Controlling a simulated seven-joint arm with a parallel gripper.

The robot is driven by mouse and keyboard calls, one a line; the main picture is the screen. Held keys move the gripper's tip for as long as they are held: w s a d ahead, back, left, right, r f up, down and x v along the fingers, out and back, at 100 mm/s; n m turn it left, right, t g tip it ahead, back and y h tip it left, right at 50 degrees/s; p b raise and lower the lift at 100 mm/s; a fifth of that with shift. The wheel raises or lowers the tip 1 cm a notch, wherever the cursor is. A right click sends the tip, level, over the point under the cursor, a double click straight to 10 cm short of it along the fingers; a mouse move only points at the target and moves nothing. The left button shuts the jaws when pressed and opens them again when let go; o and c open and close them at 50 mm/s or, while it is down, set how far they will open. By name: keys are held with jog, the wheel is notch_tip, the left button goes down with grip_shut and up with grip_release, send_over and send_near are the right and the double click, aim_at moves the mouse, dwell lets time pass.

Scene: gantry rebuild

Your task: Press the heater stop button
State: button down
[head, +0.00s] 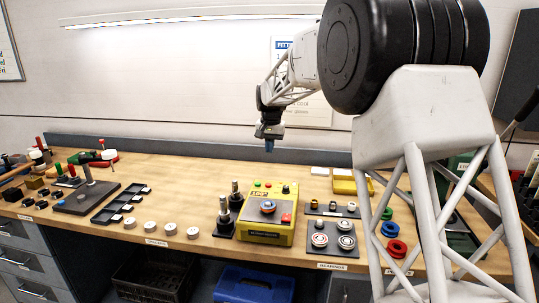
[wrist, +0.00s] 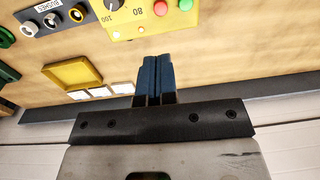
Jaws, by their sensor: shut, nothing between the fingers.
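The heater (head: 272,232) is a yellow box near the middle of the bench, with a round part on top. Small green and red buttons and a dark knob line its back edge; a red block (head: 286,218) sits at its front right. In the wrist view the heater's edge (wrist: 135,22) shows at the top, with a red button (wrist: 160,8), a green button (wrist: 185,5) and a scale. No stop label is legible. My gripper (head: 269,146) is above and behind the heater, pointing down, touching nothing. Its blue fingers (wrist: 155,62) are together and empty.
Two dark posts (head: 236,195) stand left of the heater. A bearings board (head: 335,238) and a yellow tray (head: 345,187) lie to its right, with colored rings (head: 396,249) beyond. Several pale discs (head: 170,229) line the front left. Bare wood lies behind the heater.

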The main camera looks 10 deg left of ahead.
aim_at(269, 185)
jog(key=f, duration=1.2)
jog(key=shift+w+a+f, duration=0.1)
jog(key=shift+a+f, duration=0.1)
jog(key=shift+f, duration=0.35)
jog(key=shift+f, duration=1.3)
notch_tip(269, 185, up, 16)
jog(key=shift+d+f, duration=0.2)
jog(key=shift+f, duration=0.05)
